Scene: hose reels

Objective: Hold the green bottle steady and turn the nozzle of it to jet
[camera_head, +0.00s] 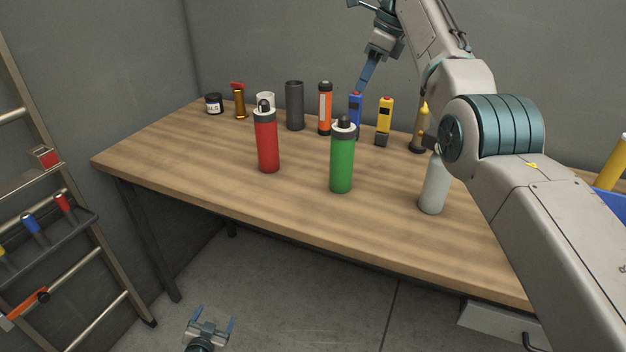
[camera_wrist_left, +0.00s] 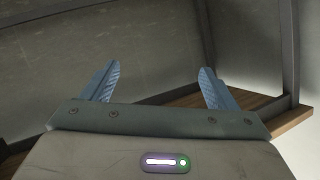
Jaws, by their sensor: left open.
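The green bottle (camera_head: 342,165) stands upright near the front middle of the wooden table (camera_head: 220,175), with a grey collar and black nozzle (camera_head: 344,123) on top. The setting of the nozzle is too small to read. My left gripper (camera_head: 212,318) is open and empty, low in front of the table and left of the bottle. Its spread blue fingers also show in the left wrist view (camera_wrist_left: 156,82). My right gripper (camera_head: 363,86) hangs above the back of the table, behind the green bottle; its fingers overlap, so its opening is unclear.
A red bottle (camera_head: 267,145) stands left of the green one. A grey bottle (camera_head: 433,190) stands right, partly behind my right arm. Several items line the back, including an orange flashlight (camera_head: 325,110) and a yellow tool (camera_head: 385,117). A ladder (camera_head: 75,210) stands left.

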